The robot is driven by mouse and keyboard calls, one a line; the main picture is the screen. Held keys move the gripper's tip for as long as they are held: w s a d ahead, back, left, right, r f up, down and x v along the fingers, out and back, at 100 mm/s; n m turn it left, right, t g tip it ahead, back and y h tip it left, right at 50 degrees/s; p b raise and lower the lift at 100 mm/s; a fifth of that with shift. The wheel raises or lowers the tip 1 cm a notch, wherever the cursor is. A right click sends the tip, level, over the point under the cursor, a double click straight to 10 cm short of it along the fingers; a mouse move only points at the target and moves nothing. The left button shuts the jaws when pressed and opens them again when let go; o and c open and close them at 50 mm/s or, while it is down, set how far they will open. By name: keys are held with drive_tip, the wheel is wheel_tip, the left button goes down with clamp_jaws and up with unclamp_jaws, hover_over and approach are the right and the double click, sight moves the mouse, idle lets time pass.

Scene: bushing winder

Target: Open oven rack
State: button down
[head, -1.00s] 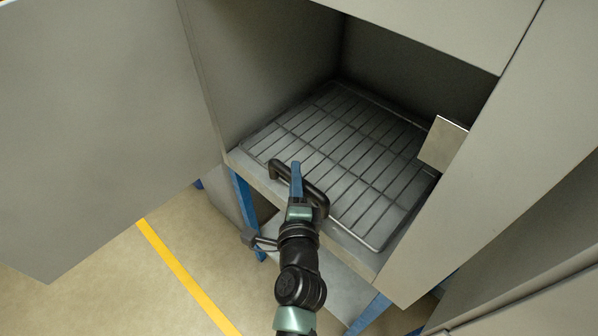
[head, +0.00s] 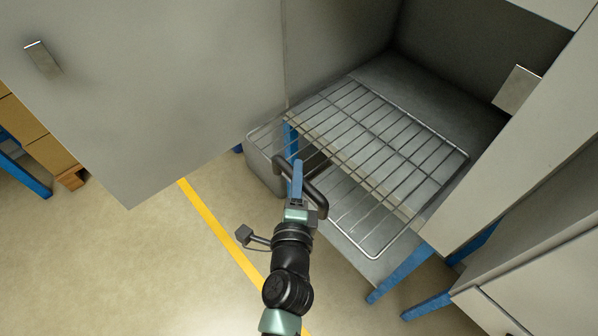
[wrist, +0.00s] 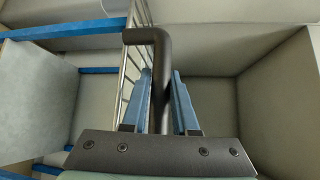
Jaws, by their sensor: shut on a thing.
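The oven rack (head: 385,140) is a silver wire grid. It is partly inside the oven chamber (head: 440,85) and its front part sticks out past the oven's front edge. A dark bar handle (head: 318,196) is on the rack's front. My gripper (head: 296,172) is shut on this handle, with blue fingers on either side of it. In the wrist view the handle (wrist: 160,75) runs between the two fingers, and the rack's wires (wrist: 138,40) show just left of it.
The open oven door (head: 150,90) stands at the left. A metal latch plate (head: 517,90) sits on the oven's right side. Blue legs (head: 400,272) stand below. The floor with a yellow line (head: 215,225) is clear at the lower left.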

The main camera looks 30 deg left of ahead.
drive_tip(key=c, duration=0.7)
unclamp_jaws()
drive_tip(key=shift+s+d, duration=0.2)
drive_tip(key=shift+s, duration=0.25)
drive_tip(key=shift+b+v, duration=1.75)
drive_tip(key=shift+v, duration=4.25)
